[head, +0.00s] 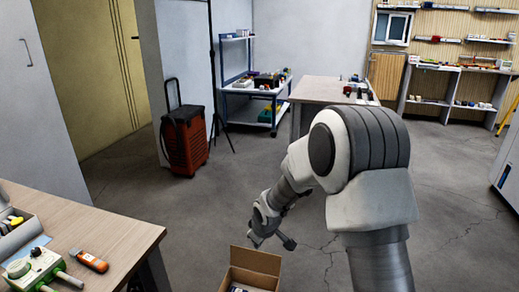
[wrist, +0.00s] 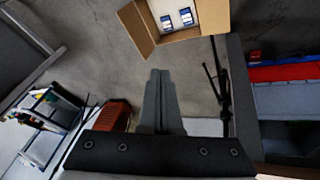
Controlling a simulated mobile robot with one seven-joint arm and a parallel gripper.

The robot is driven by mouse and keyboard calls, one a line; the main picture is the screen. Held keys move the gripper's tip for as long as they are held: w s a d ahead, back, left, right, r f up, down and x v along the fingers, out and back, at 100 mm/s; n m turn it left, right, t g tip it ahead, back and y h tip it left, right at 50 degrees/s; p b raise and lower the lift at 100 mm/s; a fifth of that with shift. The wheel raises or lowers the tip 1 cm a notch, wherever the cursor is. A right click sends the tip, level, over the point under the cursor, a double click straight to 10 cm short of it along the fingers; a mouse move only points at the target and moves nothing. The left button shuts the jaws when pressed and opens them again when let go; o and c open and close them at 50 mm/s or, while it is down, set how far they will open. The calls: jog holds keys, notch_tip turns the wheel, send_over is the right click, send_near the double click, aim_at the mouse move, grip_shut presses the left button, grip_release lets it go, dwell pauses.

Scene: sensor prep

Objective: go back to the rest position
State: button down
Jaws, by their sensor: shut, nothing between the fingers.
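My gripper (head: 289,243) is in the air above the floor, just above and beside an open cardboard box (head: 256,262) in the head view. In the wrist view the two fingers of my gripper (wrist: 160,75) lie together, shut, with nothing between them. The cardboard box (wrist: 147,25) is at the top of the wrist view, apart from the fingertips. Two small blue-and-white items (wrist: 176,20) lie inside it. My arm is bent, with its forearm reaching down to the left in the head view.
A wooden-topped table (head: 110,228) at the lower left holds an orange device (head: 89,260) and a green-and-white device (head: 40,268). A red wheeled case (head: 185,140), a blue-framed cart (head: 250,88) and a workbench (head: 325,90) stand farther back. Open floor lies between them.

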jog(key=s+d+r+m+h, duration=0.1)
jog(key=s+d+r+m, duration=0.1)
jog(key=s+d+r, duration=0.3)
jog(key=s+d+r+m, duration=0.1)
jog(key=s+d+r, duration=0.15)
jog(key=r, duration=0.55)
jog(key=s+d+r+m+h, duration=0.1)
jog(key=s+d+r+m, duration=0.1)
jog(key=s+d+r, duration=0.3)
jog(key=s+d+r+m+t, duration=0.15)
jog(key=s+r, duration=0.25)
jog(key=s, duration=0.6)
jog(key=s+r+m+g, duration=0.1)
jog(key=s+r+m, duration=0.2)
jog(key=s, duration=0.6)
notch_tip(320, 180, up, 20)
jog(key=p, duration=2)
jog(key=shift+w+r+y+p, duration=0.2)
jog(key=shift+r+y+p, duration=0.05)
jog(key=shift+y+p, duration=0.05)
